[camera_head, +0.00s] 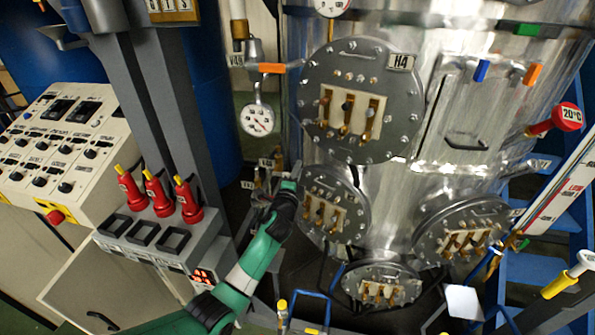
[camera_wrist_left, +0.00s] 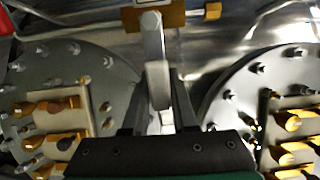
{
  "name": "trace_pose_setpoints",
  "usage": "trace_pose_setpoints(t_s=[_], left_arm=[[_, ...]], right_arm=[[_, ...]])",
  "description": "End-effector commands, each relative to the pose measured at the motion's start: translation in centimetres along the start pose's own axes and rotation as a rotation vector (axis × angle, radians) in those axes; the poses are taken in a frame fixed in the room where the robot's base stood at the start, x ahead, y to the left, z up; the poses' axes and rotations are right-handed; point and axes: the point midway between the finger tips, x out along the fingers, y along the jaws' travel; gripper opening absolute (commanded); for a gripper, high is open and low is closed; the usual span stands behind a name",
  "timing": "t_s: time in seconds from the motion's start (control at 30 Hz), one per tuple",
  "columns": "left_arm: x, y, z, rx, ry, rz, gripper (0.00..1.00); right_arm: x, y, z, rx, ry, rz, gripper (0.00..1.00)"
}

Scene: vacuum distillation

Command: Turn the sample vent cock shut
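My left gripper (camera_head: 287,184) is low beside the steel vessel, left of its lower-left round flange. In the left wrist view its two dark fingers (camera_wrist_left: 160,105) stand apart, with a pale grey lever handle (camera_wrist_left: 154,55) between them. The lever runs down from a brass valve body (camera_wrist_left: 160,18) at the top of that view and looks like the sample vent cock, but its label cannot be read. I cannot tell whether the fingers press on the lever. In the head view the gripper hides most of this spot. My right gripper is not in view.
The lower-left flange (camera_head: 333,205) with brass terminals stands close to the gripper's right. Small tagged valves (camera_head: 262,186) sit just to its left. A grey console (camera_head: 165,240) with red-handled levers (camera_head: 188,200) stands further left. The H4 flange (camera_head: 360,100) is above.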

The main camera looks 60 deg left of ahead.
Motion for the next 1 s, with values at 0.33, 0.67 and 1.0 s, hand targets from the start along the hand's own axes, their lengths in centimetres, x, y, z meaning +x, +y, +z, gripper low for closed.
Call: trace_pose_setpoints(t_s=[0.33, 0.67, 1.0], left_arm=[[0.0, 0.0, 0.0, -0.003, 0.000, 0.000, 0.53], [-2.9, -0.3, 0.0, -0.004, 0.002, 0.001, 0.53], [-10.3, 0.1, 0.0, -0.002, 0.001, 0.001, 0.53]], right_arm=[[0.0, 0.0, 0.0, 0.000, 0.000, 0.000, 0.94], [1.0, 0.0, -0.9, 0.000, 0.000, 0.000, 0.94], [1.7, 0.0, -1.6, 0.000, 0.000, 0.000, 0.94]])
